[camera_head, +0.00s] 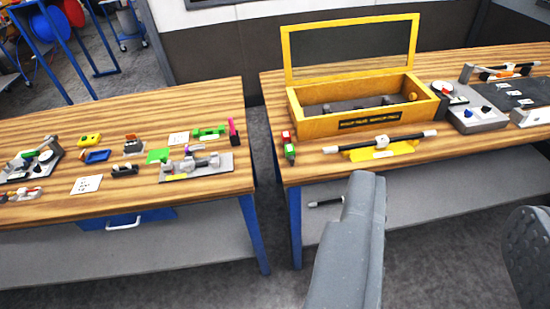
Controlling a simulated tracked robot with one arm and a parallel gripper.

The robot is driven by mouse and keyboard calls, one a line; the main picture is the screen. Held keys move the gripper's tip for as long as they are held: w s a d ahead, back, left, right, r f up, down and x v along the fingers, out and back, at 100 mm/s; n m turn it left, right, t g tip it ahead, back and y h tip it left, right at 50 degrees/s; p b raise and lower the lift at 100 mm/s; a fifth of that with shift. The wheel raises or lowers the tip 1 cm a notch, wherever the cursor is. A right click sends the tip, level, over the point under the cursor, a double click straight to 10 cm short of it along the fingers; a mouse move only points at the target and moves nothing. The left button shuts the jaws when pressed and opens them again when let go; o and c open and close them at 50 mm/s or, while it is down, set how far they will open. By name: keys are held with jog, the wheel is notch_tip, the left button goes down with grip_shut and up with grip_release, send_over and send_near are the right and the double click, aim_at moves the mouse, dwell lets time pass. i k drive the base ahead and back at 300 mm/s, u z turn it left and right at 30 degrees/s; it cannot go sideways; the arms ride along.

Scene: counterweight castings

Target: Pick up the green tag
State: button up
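A flat bright green square (158,155), which looks like the green tag, lies on the left wooden bench (60,125), among small parts. A longer green piece (208,132) lies behind it to the right, next to an upright pink piece (232,128). My gripper (449,198) shows as two grey fingers at the lower right, wide apart. It is open, with nothing visible between the fingers. It is well to the right of the green square and apart from it, in front of the right bench.
A grey plate with a fixture (197,166) lies right of the green square. A yellow open-lidded box (360,120) and a black rod on a yellow stand (380,146) are on the right bench (272,92). A narrow floor gap (262,150) separates the benches.

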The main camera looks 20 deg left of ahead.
aim_at(290, 149)
jog(key=u, duration=0.5)
jog(key=i, duration=1.05)
jog(key=z, duration=2.5)
jog(key=k, duration=0.7)
jog(key=u, duration=0.55)
